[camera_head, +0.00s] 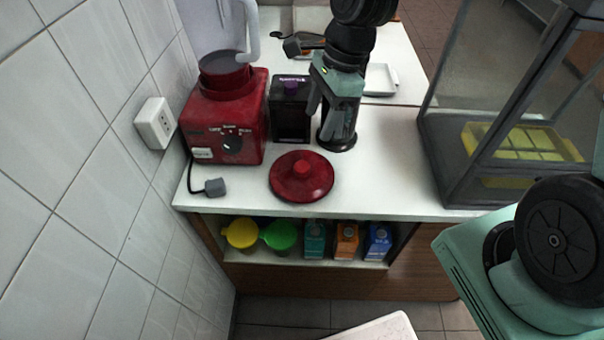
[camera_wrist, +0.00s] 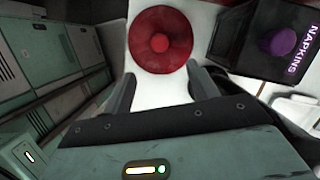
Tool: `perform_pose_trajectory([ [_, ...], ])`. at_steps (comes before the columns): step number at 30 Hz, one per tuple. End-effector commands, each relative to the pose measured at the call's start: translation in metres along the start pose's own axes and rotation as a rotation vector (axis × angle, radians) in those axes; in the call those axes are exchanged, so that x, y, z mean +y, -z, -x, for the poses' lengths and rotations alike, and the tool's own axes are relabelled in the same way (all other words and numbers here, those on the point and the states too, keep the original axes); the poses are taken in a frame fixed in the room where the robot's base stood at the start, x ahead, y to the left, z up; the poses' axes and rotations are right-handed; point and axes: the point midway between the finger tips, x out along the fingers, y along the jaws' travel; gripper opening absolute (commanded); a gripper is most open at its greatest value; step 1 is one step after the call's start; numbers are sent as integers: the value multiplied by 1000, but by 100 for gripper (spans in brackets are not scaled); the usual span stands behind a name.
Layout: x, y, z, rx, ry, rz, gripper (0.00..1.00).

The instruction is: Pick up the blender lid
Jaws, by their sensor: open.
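The blender lid is a round, dark red disc with a raised red knob in its middle. In the head view the blender lid (camera_head: 290,187) lies flat on the white counter near its front edge. My gripper (camera_head: 325,118) is above the counter, behind and to the right of the lid. In the wrist view the lid (camera_wrist: 160,62) shows at top centre, beyond the tips of my gripper (camera_wrist: 162,82). The two fingers are spread apart with nothing held between them. The red blender base (camera_head: 222,125) stands at the left of the counter.
A black napkin box (camera_head: 290,118) stands behind the lid; it also shows in the wrist view (camera_wrist: 262,52). A glass case (camera_head: 490,110) stands on the right. A wall with an outlet (camera_head: 157,122) is on the left. The counter (camera_head: 380,180) right of the lid is clear.

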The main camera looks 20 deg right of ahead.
Motion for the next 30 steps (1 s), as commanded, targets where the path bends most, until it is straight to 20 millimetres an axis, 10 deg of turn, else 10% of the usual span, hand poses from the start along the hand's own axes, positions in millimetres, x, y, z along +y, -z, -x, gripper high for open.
perform_pose_trajectory([
  [9,1,-1,-63,0,-4,5,59],
  [30,1,0,-128,0,0,4,59],
])
